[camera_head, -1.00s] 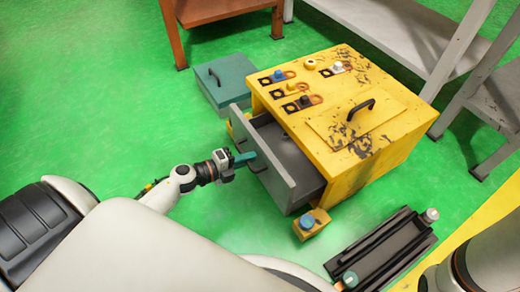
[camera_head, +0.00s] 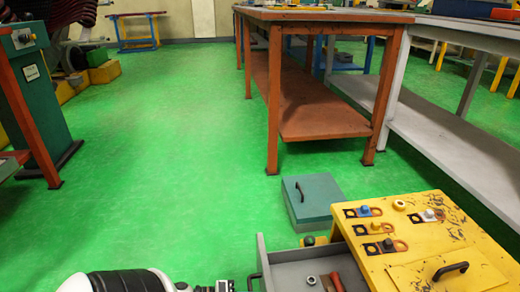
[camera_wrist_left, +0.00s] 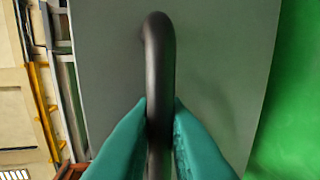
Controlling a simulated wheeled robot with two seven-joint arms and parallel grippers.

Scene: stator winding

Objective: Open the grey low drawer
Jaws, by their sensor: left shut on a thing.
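The grey low drawer (camera_head: 285,256) stands partly pulled out of the yellow cabinet (camera_head: 405,230), at the bottom of the head view. A few small parts (camera_head: 325,283) lie inside it. Its dark bar handle (camera_head: 253,281) is on the front panel and also shows in the left wrist view (camera_wrist_left: 159,50), running up the grey front. My left gripper (camera_wrist_left: 160,115) is shut on this handle, its teal fingers on both sides. In the head view only part of the left wrist shows at the bottom edge, beside the handle. My right gripper is not in view.
A teal box (camera_head: 310,200) sits on the floor behind the drawer. An orange table (camera_head: 320,118) and a grey bench (camera_head: 450,140) stand behind the cabinet. The green floor (camera_head: 165,180) left of the drawer is clear.

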